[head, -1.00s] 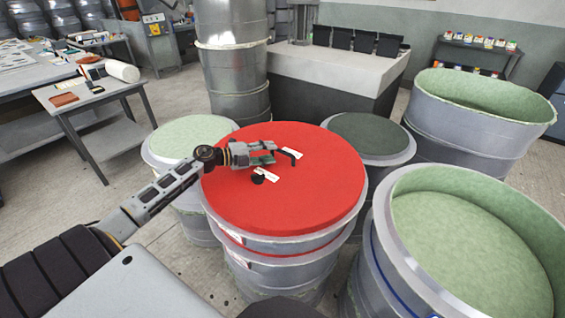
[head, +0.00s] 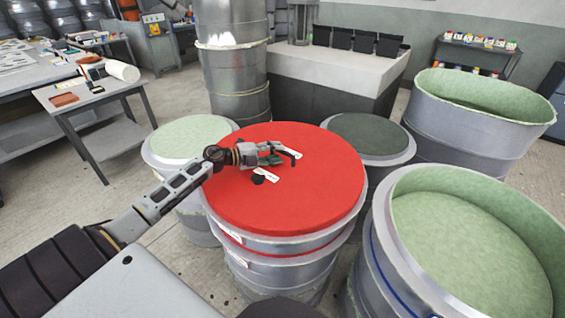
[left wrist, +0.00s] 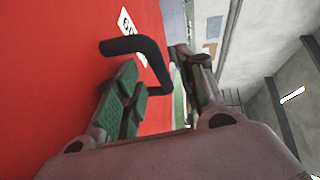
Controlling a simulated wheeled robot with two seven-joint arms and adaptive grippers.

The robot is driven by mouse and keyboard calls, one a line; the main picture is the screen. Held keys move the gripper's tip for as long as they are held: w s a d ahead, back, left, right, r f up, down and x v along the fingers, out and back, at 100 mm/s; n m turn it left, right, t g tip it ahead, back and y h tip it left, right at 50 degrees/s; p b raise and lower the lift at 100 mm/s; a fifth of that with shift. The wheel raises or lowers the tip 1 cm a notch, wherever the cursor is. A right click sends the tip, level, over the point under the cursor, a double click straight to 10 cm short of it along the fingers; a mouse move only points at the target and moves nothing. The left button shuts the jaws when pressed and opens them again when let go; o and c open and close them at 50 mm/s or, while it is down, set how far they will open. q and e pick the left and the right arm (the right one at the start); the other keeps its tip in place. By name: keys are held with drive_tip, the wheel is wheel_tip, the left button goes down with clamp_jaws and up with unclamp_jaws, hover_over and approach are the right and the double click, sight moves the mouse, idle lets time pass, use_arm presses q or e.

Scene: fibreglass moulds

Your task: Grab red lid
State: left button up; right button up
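The red lid (head: 300,205) lies flat on top of a metal drum in the middle of the head view. It has a bent black handle near its centre, which shows large in the left wrist view (left wrist: 154,58), and a black knob (head: 258,179). The lid's red surface (left wrist: 60,80) fills the left of the left wrist view. My left gripper (head: 281,154) is just above the lid at the handle. Its fingers, with green pads, are apart, and the handle's bend lies between them. I cannot tell whether either finger touches it. My right gripper is out of view.
Open green-lined drums (head: 470,245) stand at the right, with another large one (head: 480,120) behind. Two lower drums with a pale green top (head: 190,135) and a dark green top (head: 370,135) flank the lid. A small table (head: 90,93) stands at the left.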

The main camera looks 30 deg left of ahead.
use_arm(q)
drive_tip(key=shift+x, duration=1.4)
drive_tip(key=shift+c, duration=0.4)
clamp_jaws()
drive_tip(key=shift+r, duration=0.15)
